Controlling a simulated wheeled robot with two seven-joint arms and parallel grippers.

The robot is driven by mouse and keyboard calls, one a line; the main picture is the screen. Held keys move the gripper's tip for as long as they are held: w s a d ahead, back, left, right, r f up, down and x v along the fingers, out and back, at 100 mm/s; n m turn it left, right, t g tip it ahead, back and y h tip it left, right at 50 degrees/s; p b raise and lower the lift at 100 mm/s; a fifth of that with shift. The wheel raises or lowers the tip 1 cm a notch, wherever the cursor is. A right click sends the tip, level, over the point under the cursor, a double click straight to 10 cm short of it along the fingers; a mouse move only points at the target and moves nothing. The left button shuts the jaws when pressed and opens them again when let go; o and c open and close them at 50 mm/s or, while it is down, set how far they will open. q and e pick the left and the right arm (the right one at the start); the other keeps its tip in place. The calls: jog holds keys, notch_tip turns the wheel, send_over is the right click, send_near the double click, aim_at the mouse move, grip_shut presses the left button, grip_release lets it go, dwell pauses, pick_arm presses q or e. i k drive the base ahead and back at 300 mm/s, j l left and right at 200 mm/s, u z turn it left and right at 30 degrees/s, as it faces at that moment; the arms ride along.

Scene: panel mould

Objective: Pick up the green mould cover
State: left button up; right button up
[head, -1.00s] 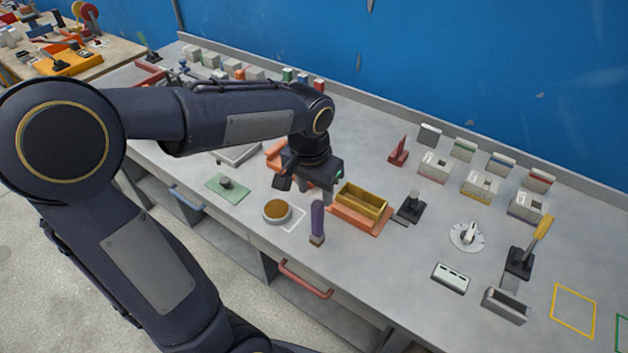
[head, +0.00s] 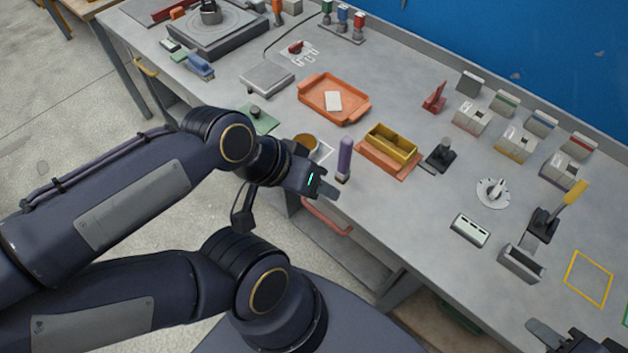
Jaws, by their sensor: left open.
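The green mould cover (head: 264,124) is a flat green plate with a small dark knob. It lies on the workbench near the front edge, left of the brown round dish. My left forearm and wrist pass just in front of it. My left gripper (head: 326,191) is open, near the bench's front edge, to the right of and nearer than the cover and apart from it. No object shows between its fingers. Part of my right gripper (head: 556,335) shows at the bottom right edge, cut off by the frame, so its jaws cannot be judged.
A brown round dish (head: 304,141) and a purple-handled tool (head: 344,160) stand close to my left gripper. Behind are an orange tray (head: 318,94) and a grey plate (head: 267,78). A yellow box (head: 391,143) sits on an orange base to the right.

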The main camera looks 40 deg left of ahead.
aim_at(263, 123)
jog(key=u, duration=1.8)
jog(key=i+j+z, duration=0.15)
jog(key=z, duration=0.2)
jog(key=i+j+z, duration=0.1)
jog(key=z, duration=0.25)
jog(key=j+z, duration=0.35)
jog(key=i+j+z, duration=0.1)
jog(key=j, duration=0.4)
jog(key=i+j+z, duration=0.1)
jog(key=j, duration=0.45)
jog(key=i+j, duration=0.2)
jog(key=j, duration=0.3)
jog(key=i+j+z, duration=0.15)
jog(key=j, duration=0.4)
